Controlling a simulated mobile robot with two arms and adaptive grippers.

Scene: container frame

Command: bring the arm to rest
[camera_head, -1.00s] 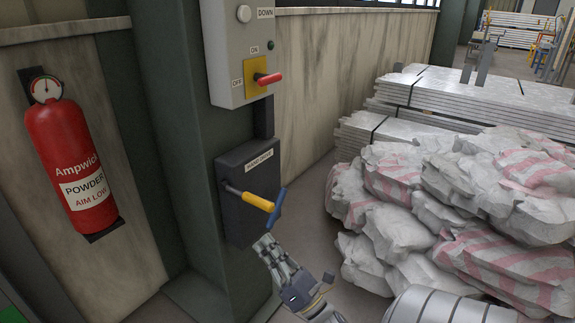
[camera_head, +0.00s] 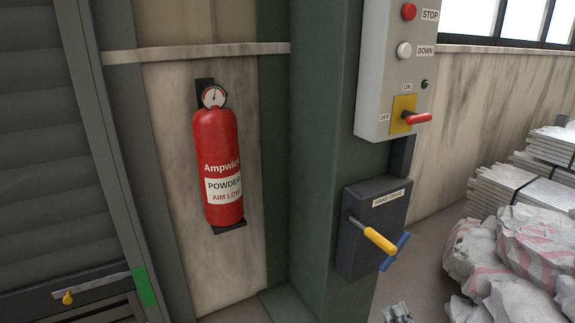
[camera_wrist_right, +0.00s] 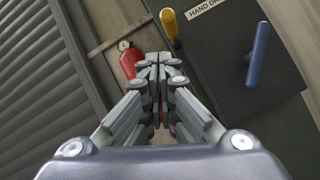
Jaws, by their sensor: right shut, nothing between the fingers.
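My right gripper (camera_wrist_right: 155,70) is shut and empty in the right wrist view, its fingertips together. In the head view only the tip of my right gripper (camera_head: 398,312) shows at the bottom edge, below the hand drive box (camera_head: 350,245). The box's yellow handle (camera_head: 380,239) and blue lever (camera_head: 394,252) are clear of the gripper. In the right wrist view the yellow handle (camera_wrist_right: 169,24) and the blue lever (camera_wrist_right: 258,55) lie beyond and to the right of the fingers. My left gripper is not in view.
A red fire extinguisher (camera_head: 218,160) hangs on the wall panel left of the green column (camera_head: 310,180). A grey control box (camera_head: 385,70) with a red switch lever (camera_head: 417,118) is above the hand drive. Wrapped sacks (camera_head: 510,265) and stacked panels (camera_head: 505,180) fill the right.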

